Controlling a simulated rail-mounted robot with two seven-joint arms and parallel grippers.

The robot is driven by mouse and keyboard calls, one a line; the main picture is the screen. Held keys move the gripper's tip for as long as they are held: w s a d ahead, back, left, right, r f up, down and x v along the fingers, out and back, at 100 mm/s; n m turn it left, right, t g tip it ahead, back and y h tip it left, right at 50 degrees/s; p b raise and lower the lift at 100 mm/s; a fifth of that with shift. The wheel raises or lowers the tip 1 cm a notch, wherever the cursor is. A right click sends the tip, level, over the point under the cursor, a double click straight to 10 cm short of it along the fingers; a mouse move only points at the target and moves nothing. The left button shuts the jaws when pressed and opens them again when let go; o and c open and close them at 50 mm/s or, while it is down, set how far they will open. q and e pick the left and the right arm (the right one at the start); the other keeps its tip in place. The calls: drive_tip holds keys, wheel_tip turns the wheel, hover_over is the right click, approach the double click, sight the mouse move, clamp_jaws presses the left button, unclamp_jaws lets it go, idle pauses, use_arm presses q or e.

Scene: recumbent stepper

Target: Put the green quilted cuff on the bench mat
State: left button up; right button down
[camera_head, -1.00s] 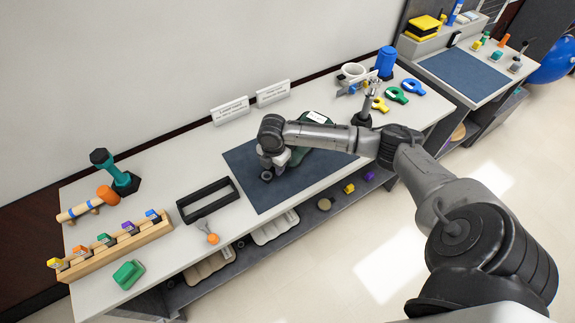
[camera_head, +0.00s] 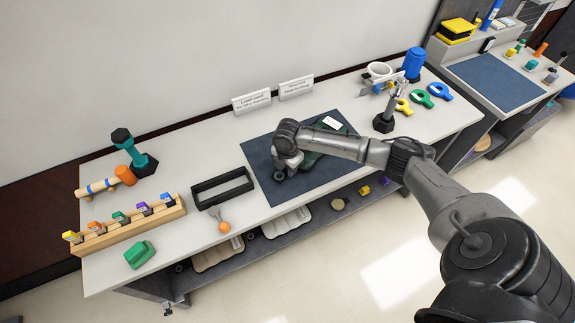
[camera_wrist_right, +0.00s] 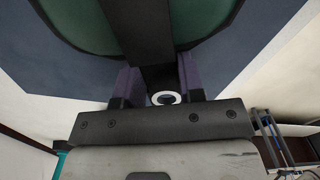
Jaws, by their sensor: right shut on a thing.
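The dark blue bench mat (camera_head: 262,183) lies flat on the long bench; it also shows in the right wrist view (camera_wrist_right: 40,65). The dark green quilted cuff (camera_head: 313,157), with a black edge and a white label, is over the mat, partly hidden behind my right arm. In the right wrist view the green cuff (camera_wrist_right: 92,25) fills the top, with a black strap down its middle. My right gripper (camera_head: 291,163) is over the mat, its purple-grey fingers (camera_wrist_right: 157,85) shut on that strap. Whether the cuff touches the mat is unclear. My left gripper is not in view.
A black open frame (camera_head: 222,187) and an orange-ended tool (camera_head: 223,226) lie left of the mat. A wooden rack (camera_head: 130,228) and green block (camera_head: 139,254) are farther left. A hexagonal-based stand (camera_head: 384,123) and coloured rings (camera_head: 422,97) are on the right.

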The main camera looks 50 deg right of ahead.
drive_tip(key=shift+r, duration=0.1)
drive_tip(key=c, duration=1.1)
unclamp_jaws()
drive_tip(key=o, duration=0.4)
drive_tip(key=shift+c, duration=0.2)
